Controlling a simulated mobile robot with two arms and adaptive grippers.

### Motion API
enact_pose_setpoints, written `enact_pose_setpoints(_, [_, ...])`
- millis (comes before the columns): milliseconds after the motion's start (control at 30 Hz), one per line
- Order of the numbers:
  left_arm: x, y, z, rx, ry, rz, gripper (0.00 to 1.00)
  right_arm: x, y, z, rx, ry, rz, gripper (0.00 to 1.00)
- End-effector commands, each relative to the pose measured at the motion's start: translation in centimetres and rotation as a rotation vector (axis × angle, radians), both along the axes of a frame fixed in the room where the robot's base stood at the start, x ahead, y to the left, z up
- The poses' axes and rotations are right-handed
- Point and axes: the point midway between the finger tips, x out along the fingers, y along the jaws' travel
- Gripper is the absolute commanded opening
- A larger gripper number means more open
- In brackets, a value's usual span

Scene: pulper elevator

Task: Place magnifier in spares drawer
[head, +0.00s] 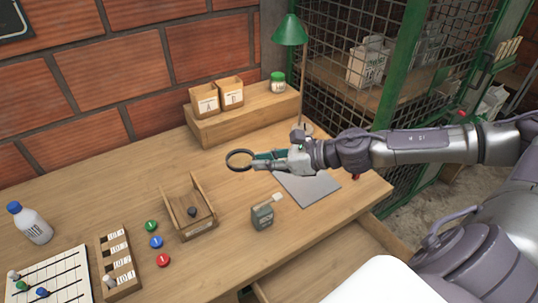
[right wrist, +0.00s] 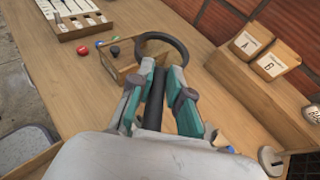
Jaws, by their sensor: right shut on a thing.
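The magnifier's black ring (head: 239,159) is above the desk, with its handle in my right gripper (head: 270,158). In the right wrist view, the ring (right wrist: 181,44) extends beyond the fingers, and the dark handle lies between the finger pads of the right gripper (right wrist: 160,80). A wooden drawer (head: 335,262) stands pulled open at the desk's front right; its visible inside looks empty, and no label shows. My right gripper is behind this drawer and higher. My left gripper is not in view.
A small open wooden tray (head: 197,228) holds a dark piece. A green lamp (head: 290,32) and wooden riser (head: 245,117) are at the back.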

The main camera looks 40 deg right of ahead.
Motion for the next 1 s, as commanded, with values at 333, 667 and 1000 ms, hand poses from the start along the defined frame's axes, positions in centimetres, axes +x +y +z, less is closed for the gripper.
enact_pose_setpoints(333, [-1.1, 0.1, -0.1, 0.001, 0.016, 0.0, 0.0, -0.2, 1.7, 0.3, 0.018, -0.019, -0.092, 0.0])
enact_pose_setpoints(667, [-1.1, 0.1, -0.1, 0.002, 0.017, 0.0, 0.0, -1.1, 4.5, -0.3, 0.012, -0.003, -0.245, 0.0])
enact_pose_setpoints(1000, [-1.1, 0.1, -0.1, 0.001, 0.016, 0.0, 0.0, -2.0, 8.5, -0.8, 0.013, -0.004, -0.491, 0.0])
